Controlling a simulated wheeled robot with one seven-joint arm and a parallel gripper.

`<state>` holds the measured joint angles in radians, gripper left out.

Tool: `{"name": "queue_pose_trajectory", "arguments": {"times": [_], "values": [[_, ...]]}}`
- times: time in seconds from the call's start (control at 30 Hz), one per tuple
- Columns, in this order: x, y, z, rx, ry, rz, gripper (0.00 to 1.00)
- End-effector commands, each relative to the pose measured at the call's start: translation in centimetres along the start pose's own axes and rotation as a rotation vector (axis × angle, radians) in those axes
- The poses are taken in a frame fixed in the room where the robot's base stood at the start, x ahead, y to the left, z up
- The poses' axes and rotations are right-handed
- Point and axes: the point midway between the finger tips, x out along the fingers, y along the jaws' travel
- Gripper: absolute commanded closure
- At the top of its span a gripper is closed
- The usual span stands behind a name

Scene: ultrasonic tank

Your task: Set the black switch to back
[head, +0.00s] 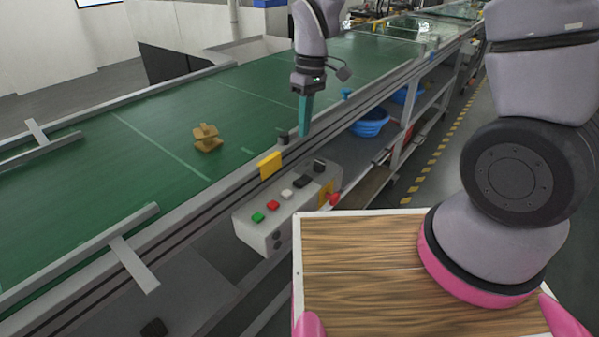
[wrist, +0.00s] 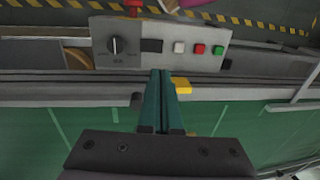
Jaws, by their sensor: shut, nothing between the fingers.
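A grey control box (head: 240,226) is fixed at the side of the green conveyor. On its top are a black rectangular switch (head: 303,181) and a black round knob (head: 319,166); I cannot tell for sure which the task means. In the wrist view, the rectangular switch (wrist: 151,45) lies between the knob (wrist: 115,45) and the white button, and the knob's bar runs along the picture's vertical. My gripper (head: 304,132) is shut and empty, fingers pointing down over the conveyor's near rail, apart from the box. Its teal fingertips (wrist: 161,74) show beside the box's edge.
White (head: 287,194), red (head: 273,205) and green (head: 257,217) buttons line the box. A red button (head: 334,199) sits on its right end. A yellow block (head: 270,165) stands on the rail. A brown object (head: 207,138) rests on the belt.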

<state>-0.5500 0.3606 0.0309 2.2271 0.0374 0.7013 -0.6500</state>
Motion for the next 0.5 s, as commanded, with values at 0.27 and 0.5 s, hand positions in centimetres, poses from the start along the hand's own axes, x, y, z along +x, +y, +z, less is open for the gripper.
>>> {"name": "queue_pose_trajectory", "arguments": {"times": [0.27, 0.5], "values": [[5.4, 0.0, 0.2, 0.001, -0.007, -0.002, 1.00], [10.2, 0.0, 0.2, 0.001, -0.006, -0.001, 1.00]]}}
